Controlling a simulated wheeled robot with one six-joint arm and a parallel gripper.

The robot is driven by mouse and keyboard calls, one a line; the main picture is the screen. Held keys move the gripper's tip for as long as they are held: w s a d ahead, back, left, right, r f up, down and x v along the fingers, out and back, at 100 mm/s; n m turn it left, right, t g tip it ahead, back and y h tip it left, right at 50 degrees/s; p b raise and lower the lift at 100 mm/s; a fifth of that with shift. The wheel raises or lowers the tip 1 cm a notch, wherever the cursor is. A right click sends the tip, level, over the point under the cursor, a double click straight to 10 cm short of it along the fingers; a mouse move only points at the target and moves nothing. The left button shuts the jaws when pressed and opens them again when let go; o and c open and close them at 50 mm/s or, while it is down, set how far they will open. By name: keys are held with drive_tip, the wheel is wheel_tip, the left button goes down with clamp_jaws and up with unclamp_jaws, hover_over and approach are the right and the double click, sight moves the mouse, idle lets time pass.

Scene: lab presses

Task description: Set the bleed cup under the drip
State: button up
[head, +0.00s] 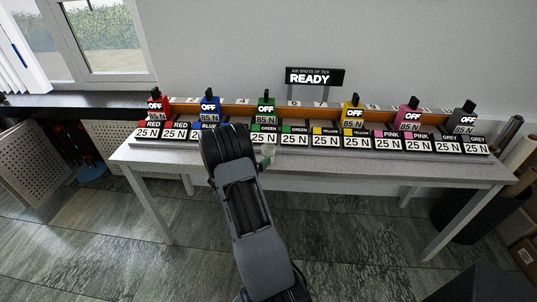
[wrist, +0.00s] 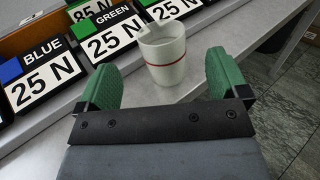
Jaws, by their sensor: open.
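A pale cup (wrist: 163,60) with a red band stands upright on the grey bench in the wrist view. My gripper (wrist: 159,66) is open, with its two green finger pads on either side in front of the cup; the cup shows in the gap, and I cannot tell whether either pad touches it. A pale shape behind the cup's rim is unclear. In the head view my arm reaches over the bench's front edge, and only a small pale piece shows beside its end. I cannot make out a drip in either view.
A row of press blocks with "25 N" labels (wrist: 44,80) stands close left of the cup. Taller coloured blocks marked "OFF", such as the red one (head: 156,106), stand behind. A "READY" sign (head: 314,77) is at the back. The bench front (head: 330,173) is bare.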

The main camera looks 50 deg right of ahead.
sight(264, 152)
drive_tip(key=shift+s+d+p, duration=0.1)
drive_tip(key=shift+d+p, duration=0.45)
drive_tip(key=shift+d, duration=3)
drive_tip(key=c, duration=1.1)
